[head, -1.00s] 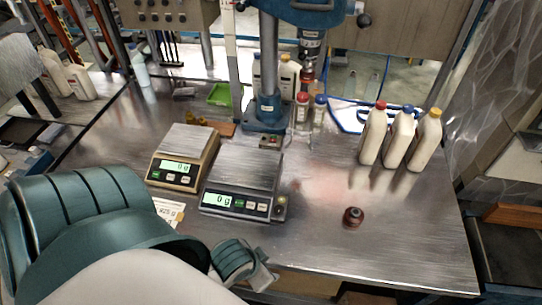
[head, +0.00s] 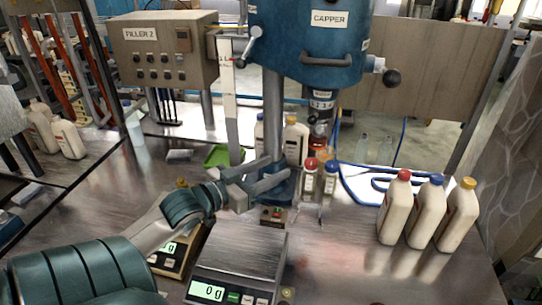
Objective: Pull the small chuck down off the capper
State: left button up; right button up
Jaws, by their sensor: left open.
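The capper (head: 310,40) is a blue machine head on a column at the back of the steel table. Its dark spindle with a silver band (head: 321,104) hangs below the head. My right gripper is out of view.
Two small bottles with red (head: 309,178) and blue (head: 330,178) caps stand below the spindle. A scale (head: 240,255) is in front, and another is partly behind my left arm. Three capped white bottles (head: 428,212) stand at right. The table between is clear.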

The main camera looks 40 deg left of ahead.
pick_arm(q)
notch_tip(320, 180, up, 3)
jog(key=w, duration=0.1)
jog(key=p, duration=0.2)
send_near(314, 133)
jog(key=shift+t+h, duration=0.4)
jog(key=w+p, duration=0.1)
jog(key=w, duration=0.2)
jog(key=w+p, duration=0.1)
jog(key=w, duration=0.2)
jog(key=w+d+p, duration=0.1)
jog(key=w, duration=0.3)
jog(key=shift+w+f, duration=0.1)
jog(key=shift+f, duration=0.25)
jog(key=shift+w+d+f, duration=0.1)
jog(key=shift+w, duration=0.5)
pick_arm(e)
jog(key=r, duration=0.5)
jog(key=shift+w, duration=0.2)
